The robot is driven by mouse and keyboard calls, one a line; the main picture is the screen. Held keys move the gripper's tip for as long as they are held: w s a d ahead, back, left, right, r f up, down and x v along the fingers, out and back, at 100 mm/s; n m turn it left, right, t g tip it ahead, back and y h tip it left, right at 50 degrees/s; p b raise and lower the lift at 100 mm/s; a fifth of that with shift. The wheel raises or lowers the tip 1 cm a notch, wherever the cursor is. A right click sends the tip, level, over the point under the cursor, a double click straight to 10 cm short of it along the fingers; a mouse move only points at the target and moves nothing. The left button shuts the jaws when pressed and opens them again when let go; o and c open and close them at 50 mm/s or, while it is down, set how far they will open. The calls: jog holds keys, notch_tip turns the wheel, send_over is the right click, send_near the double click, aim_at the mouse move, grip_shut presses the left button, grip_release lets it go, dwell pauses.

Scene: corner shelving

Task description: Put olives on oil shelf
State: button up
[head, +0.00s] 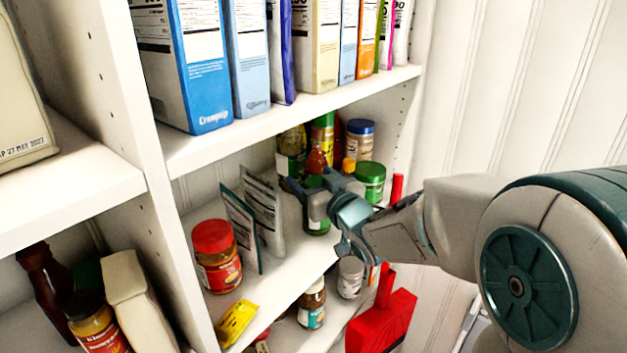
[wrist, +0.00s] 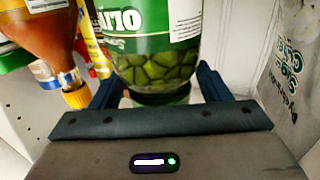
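A glass jar of green olives with a green label (wrist: 155,55) stands between my gripper's two fingers in the wrist view, which appears upside down. Its lid end is nearest my gripper's palm. In the head view the jar (head: 316,224) is on the middle shelf (head: 285,275), partly hidden by my gripper (head: 308,188). My gripper's fingers are spread on either side of the jar. A narrow gap seems to show at the right finger, so the grip looks open. Which shelf is the oil shelf cannot be told for sure.
Foil pouches (head: 262,212) stand left of the jar, with a red-lidded jar (head: 216,257) farther left. A green-lidded jar (head: 370,182) and a sauce bottle (wrist: 40,30) are close by. Boxes (head: 205,60) fill the shelf above. A dark bottle (head: 45,280) stands lower left.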

jog(key=shift+r, duration=0.1)
jog(key=shift+r+p, duration=0.15)
jog(key=shift+p, duration=0.15)
jog(key=b+v, duration=0.3)
jog(key=v, duration=0.9)
jog(key=s+d+f+m+g+h, duration=0.4)
jog(key=d+f+m+g+h, duration=0.1)
jog(key=d+f+h, duration=0.4)
jog(key=s+f+g, duration=0.4)
jog(key=s+g, duration=0.3)
jog(key=s, duration=0.6)
jog(key=shift+d+m, duration=0.25)
jog(key=shift+m, duration=0.15)
